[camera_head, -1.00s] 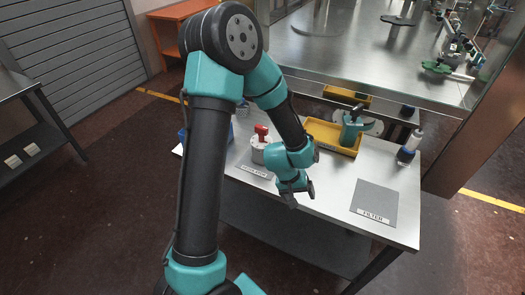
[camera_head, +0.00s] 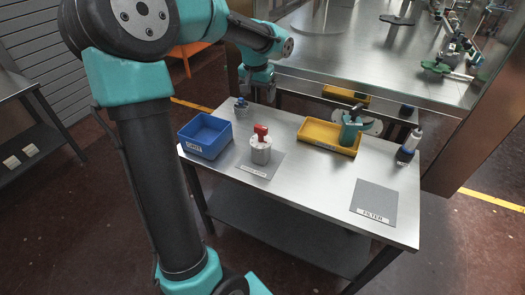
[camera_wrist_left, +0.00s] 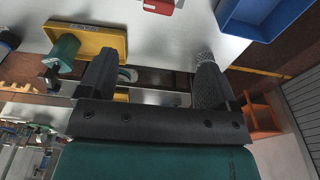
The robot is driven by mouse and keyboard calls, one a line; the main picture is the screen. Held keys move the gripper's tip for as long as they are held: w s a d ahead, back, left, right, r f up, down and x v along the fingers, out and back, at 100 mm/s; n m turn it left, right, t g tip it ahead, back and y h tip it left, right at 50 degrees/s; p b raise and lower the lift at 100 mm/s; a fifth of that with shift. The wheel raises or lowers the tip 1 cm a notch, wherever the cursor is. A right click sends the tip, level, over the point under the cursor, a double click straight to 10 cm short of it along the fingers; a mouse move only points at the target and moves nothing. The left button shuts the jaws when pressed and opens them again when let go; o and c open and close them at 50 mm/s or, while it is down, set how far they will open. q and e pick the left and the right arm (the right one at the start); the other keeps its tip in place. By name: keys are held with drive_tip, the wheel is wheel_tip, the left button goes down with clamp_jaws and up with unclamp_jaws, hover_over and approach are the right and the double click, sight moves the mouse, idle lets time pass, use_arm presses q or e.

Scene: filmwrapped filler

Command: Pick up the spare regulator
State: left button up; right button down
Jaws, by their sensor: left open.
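No label I can read marks the spare regulator, so I cannot tell which piece it is. A teal piece with a dark top (camera_head: 350,130) stands at the yellow tray (camera_head: 312,143); it shows in the left wrist view (camera_wrist_left: 65,52). A white cylinder with a red top (camera_head: 260,150) stands on a grey labelled mat. A small blue-topped piece with a mesh-like body (camera_head: 241,108) stands behind the blue bin. My left gripper (camera_head: 257,98) is open and empty over the table's back edge, near that small piece. My right gripper is not in view.
The blue bin (camera_head: 224,145) is at the table's left. A grey FILTER mat (camera_head: 375,198) lies bare at the front right. A dark-and-white bottle (camera_head: 408,148) stands at the right edge. A steel bench (camera_head: 340,62) is behind. The table's middle front is clear.

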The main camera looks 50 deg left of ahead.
sight(261, 127)
use_arm(q)
drive_tip(key=shift+f, duration=0.15)
drive_tip(key=f, duration=0.4)
drive_tip(key=w+f, duration=0.1)
drive_tip(key=f, duration=0.7)
drive_tip(key=shift+w+a, duration=0.2)
drive_tip(key=shift+f, duration=0.1)
wheel_tip(261, 127, down, 5)
drive_tip(key=shift+w+r, duration=0.1)
drive_tip(key=shift+w, duration=0.05)
drive_tip(key=shift+c, duration=0.5)
clamp_jaws()
idle(0.5)
